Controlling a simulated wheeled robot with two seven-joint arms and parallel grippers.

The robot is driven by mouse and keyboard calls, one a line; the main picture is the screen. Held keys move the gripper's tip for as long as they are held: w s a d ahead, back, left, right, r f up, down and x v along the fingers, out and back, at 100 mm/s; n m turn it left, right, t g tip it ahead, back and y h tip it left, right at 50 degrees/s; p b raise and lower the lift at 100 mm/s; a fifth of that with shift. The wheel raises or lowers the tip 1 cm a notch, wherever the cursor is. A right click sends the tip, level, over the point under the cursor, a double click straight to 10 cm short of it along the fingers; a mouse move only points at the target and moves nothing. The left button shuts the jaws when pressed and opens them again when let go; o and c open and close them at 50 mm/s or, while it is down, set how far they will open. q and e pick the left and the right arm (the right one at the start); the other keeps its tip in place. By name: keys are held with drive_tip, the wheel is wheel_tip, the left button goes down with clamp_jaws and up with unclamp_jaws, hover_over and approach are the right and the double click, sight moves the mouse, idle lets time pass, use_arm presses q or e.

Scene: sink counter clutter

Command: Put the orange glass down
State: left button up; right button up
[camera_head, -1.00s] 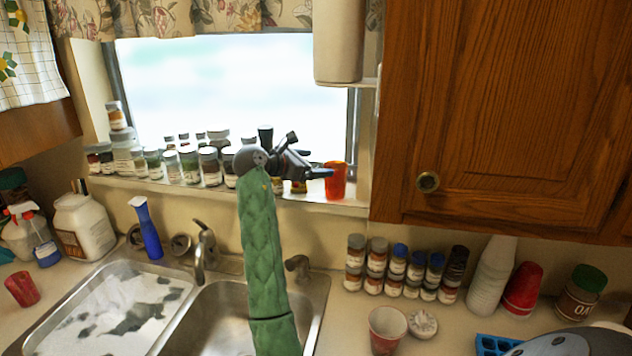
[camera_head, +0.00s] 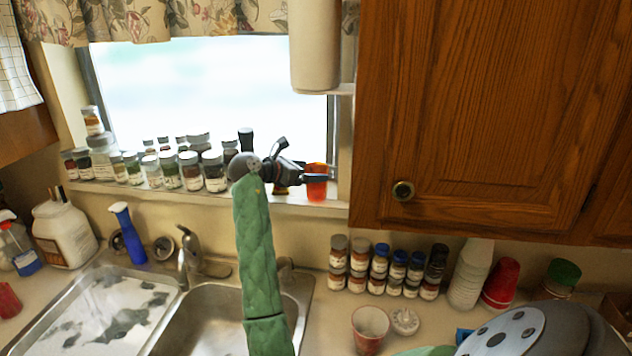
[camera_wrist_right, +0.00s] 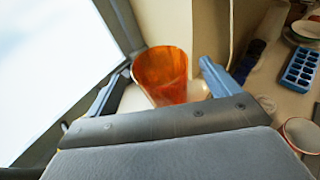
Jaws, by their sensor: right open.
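The orange glass (camera_head: 317,184) stands upright on the window sill (camera_head: 290,204), near the sill's right end. My right gripper (camera_head: 318,174) is at the glass, reaching in from the left. In the right wrist view the orange glass (camera_wrist_right: 160,74) sits between the two spread fingers of the right gripper (camera_wrist_right: 163,86). A gap shows between the glass and the right finger; the left finger is close to the glass, and I cannot tell if it touches. My left gripper is not in view.
Several spice jars (camera_head: 190,171) line the sill to the left. A wooden cabinet (camera_head: 480,120) hangs at the right. Below are the sink (camera_head: 215,325), more small jars (camera_head: 376,270), a red-rimmed cup (camera_head: 369,328) and stacked cups (camera_head: 470,275).

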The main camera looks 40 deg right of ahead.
sight(316, 170)
drive_tip(key=p+x, duration=0.1)
drive_tip(key=x, duration=0.2)
drive_tip(key=shift+s+p, duration=0.1)
drive_tip(key=shift+p, duration=0.2)
drive_tip(key=shift+d+f, duration=0.1)
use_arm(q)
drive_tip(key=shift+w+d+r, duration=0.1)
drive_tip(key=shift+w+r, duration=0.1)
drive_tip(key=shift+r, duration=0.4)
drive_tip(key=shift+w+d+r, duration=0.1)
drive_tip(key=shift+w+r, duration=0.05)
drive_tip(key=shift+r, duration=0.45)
use_arm(e)
drive_tip(key=c, duration=1.3)
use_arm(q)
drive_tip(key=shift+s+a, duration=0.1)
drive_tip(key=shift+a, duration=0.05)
use_arm(e)
drive_tip(key=shift+o, duration=0.2)
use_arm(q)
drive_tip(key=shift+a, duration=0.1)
